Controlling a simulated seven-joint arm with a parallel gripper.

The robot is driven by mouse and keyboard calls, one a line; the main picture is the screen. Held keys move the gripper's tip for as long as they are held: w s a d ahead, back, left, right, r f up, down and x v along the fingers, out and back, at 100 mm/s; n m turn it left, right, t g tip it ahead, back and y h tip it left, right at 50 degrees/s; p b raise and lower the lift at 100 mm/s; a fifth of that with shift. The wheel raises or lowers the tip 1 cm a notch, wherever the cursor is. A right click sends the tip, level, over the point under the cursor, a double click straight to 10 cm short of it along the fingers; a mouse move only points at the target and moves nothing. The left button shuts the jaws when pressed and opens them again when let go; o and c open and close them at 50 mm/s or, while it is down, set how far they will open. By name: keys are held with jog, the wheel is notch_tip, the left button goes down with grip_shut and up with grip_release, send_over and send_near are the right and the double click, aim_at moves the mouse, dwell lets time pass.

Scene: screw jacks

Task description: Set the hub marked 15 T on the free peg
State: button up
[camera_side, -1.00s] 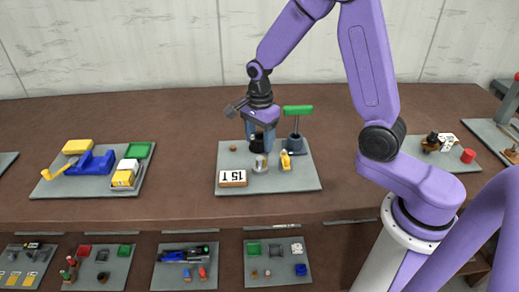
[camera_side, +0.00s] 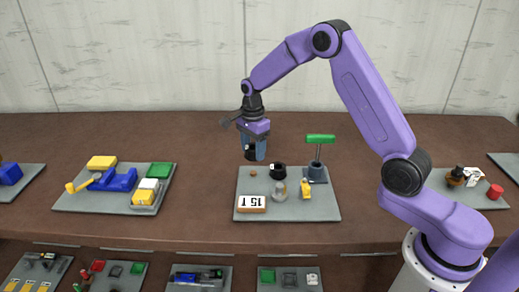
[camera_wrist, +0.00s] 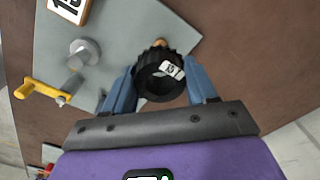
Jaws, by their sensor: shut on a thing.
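My gripper (camera_side: 251,157) is shut on a black ribbed hub, held in the air behind the back left part of the grey board (camera_side: 325,211). In the wrist view the hub (camera_wrist: 152,88) sits between the blue fingers (camera_wrist: 160,88), and its white label is too small to read surely. A second black round part (camera_side: 278,171) stands on the board. A silver cylinder (camera_side: 280,191) stands in front of it; it shows in the wrist view (camera_wrist: 84,51). A small brown knob (camera_side: 253,174) is at the back left. A sign reading 15 T (camera_side: 252,204) lies at the front left.
A yellow crank (camera_side: 305,189) and a green T-handled jack (camera_side: 320,140) stand on the right of the board. Another board with blue and yellow parts (camera_side: 116,180) lies to the left. The brown table behind my gripper is clear.

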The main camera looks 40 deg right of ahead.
aim_at(253, 172)
jog(key=shift+w, duration=0.1)
dwell(0.3)
jog(key=shift+f, duration=2.5)
jog(key=shift+f, duration=1.2)
jog(key=o, duration=1.3)
jog(key=shift+o, duration=0.2)
notch_tip(253, 172, up, 17)
jog(key=shift+r, duration=0.2)
